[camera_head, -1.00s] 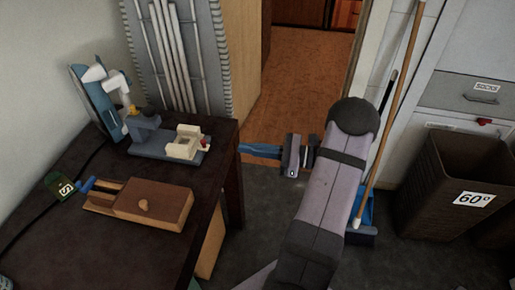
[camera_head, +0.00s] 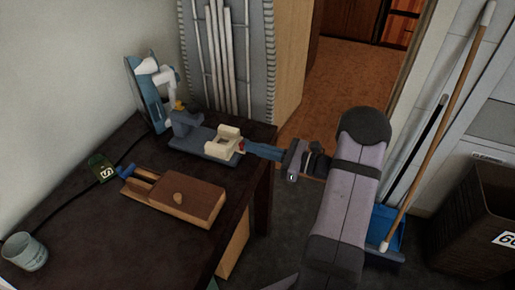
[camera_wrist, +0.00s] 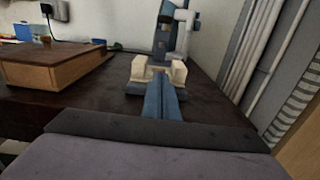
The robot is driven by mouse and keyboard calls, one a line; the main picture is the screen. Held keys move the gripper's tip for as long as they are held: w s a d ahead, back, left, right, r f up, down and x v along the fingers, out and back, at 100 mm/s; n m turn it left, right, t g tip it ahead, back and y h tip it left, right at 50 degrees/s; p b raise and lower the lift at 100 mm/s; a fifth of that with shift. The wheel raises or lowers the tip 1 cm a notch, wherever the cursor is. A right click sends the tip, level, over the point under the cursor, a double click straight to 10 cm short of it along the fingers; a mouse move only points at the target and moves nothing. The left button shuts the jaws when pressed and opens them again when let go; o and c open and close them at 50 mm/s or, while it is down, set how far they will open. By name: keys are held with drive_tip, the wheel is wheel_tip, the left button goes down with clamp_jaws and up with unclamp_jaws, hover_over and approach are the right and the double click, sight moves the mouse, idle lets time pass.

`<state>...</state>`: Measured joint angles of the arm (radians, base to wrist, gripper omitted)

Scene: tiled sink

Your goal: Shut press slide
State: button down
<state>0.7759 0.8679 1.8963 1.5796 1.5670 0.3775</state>
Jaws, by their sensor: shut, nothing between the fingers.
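A small blue-grey press (camera_head: 187,137) stands at the back of the dark table, with a cream block-shaped slide (camera_head: 224,144) at its right end. A small red part sits on the slide's right side. In the wrist view the cream slide (camera_wrist: 143,69) is straight ahead, with the press's blue and white upright (camera_wrist: 166,30) behind it. My gripper (camera_head: 250,149) has blue fingers, shut and empty, pointing left at the slide's right end. The fingertips (camera_wrist: 156,82) overlap the slide's front in the wrist view; I cannot tell whether they touch it.
A wooden box (camera_head: 193,203) with a round knob lies on the table in front of the press. A cup (camera_head: 25,253) and a green tag (camera_head: 101,168) are at the left. A broom (camera_head: 437,130) and a brown bin (camera_head: 482,215) stand right of my arm.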

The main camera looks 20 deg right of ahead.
sight(242, 143)
drive_tip(key=x, duration=0.4)
drive_tip(key=shift+w+a, duration=0.2)
drive_tip(key=shift+w, duration=0.05)
drive_tip(key=shift+d, duration=0.1)
drive_tip(key=s+d+r+g+h+p, duration=0.2)
drive_tip(key=s+d+r+p, duration=0.2)
drive_tip(key=s+d+p, duration=0.5)
drive_tip(key=shift+s+d+g+h, duration=0.25)
drive_tip(key=shift+s+g+h, duration=0.05)
drive_tip(key=shift+s, duration=0.15)
idle(0.7)
drive_tip(key=shift+f, duration=0.1)
